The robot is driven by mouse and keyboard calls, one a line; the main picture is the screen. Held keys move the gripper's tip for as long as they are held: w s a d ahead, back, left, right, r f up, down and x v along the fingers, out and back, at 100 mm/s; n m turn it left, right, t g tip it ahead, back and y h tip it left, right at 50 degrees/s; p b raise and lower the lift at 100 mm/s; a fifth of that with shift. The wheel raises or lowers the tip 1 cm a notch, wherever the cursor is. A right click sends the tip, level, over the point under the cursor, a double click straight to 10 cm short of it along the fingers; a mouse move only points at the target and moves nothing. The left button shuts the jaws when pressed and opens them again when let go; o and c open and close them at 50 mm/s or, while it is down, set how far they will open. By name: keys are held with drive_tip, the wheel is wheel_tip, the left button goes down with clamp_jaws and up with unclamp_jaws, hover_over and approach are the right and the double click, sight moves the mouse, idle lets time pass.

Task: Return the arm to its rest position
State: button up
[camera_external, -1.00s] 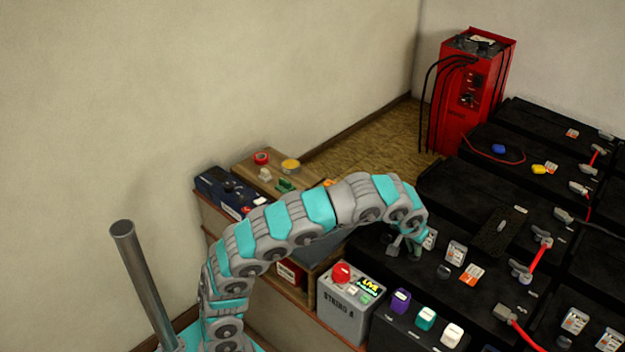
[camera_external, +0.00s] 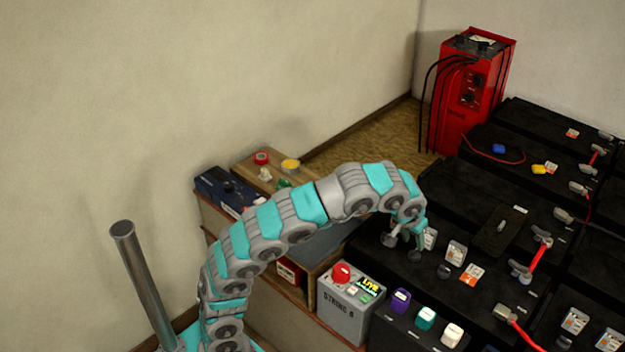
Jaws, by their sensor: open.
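My arm, teal and grey, rises from the bottom of the external view and arches to the right. My gripper (camera_external: 404,240) points down at the arm's end, just above or at the near-left part of the black battery tops (camera_external: 459,219). Its jaws are open, with no object seen between them. A small white-labelled piece (camera_external: 431,238) stands close to its right side; I cannot tell whether they touch. The arm hides part of the wooden bench behind it.
A grey box with a red button (camera_external: 341,273) stands below the gripper. Purple, teal and white switches (camera_external: 426,318) sit to its right. A wooden shelf (camera_external: 243,168) holds tape rolls and small parts. A red charger cabinet (camera_external: 476,95) stands at the back. Red cables (camera_external: 541,258) cross the batteries.

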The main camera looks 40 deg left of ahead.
drive_tip(key=v, duration=0.3)
drive_tip(key=shift+f, duration=0.1)
idle(0.3)
